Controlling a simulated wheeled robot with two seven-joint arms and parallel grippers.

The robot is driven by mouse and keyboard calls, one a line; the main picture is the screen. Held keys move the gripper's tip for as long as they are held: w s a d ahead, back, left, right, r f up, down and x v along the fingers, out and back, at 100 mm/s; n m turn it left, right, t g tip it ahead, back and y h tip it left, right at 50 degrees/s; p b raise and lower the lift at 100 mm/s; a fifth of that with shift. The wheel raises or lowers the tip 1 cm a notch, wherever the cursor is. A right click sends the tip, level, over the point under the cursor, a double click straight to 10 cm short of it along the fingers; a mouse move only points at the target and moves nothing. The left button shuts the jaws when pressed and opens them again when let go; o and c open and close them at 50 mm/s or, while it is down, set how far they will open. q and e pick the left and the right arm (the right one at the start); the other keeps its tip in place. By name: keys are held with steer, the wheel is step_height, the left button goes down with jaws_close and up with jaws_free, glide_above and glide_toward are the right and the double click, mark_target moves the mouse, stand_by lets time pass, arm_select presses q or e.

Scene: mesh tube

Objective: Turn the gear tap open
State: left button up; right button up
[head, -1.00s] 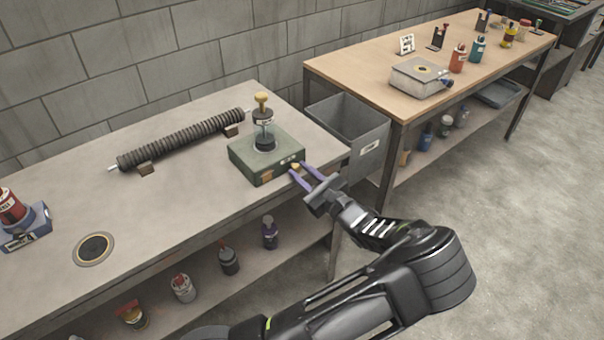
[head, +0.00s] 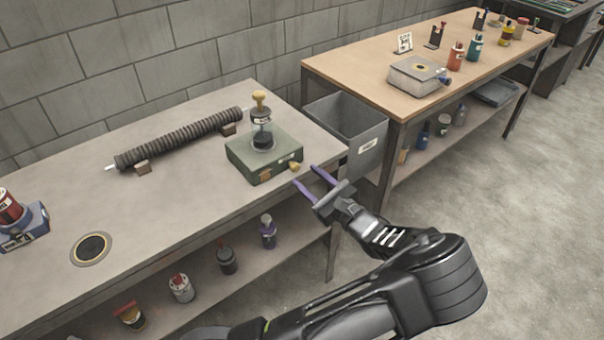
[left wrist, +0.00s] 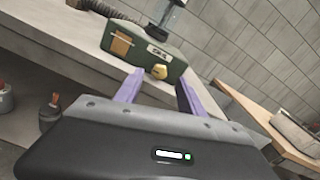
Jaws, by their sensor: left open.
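The green box (head: 262,160) stands near the front right corner of the grey table. A small yellow tap (head: 295,167) sticks out of its front face, and a glass jar with a dark filling and a tan knob (head: 261,120) stands on top. My left gripper (head: 310,181) is open and empty, a little in front of the tap and apart from it. In the left wrist view the yellow tap (left wrist: 159,72) shows beyond and between the two purple fingers (left wrist: 158,88). The box label (left wrist: 158,51) is too small to read. My right gripper does not show.
A grey bin (head: 347,127) stands between the grey table and the wooden table (head: 420,50). Bottles stand on the lower shelf.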

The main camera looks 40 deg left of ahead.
arm_select(q)
steer(key=v, duration=0.4)
stand_by(0.4)
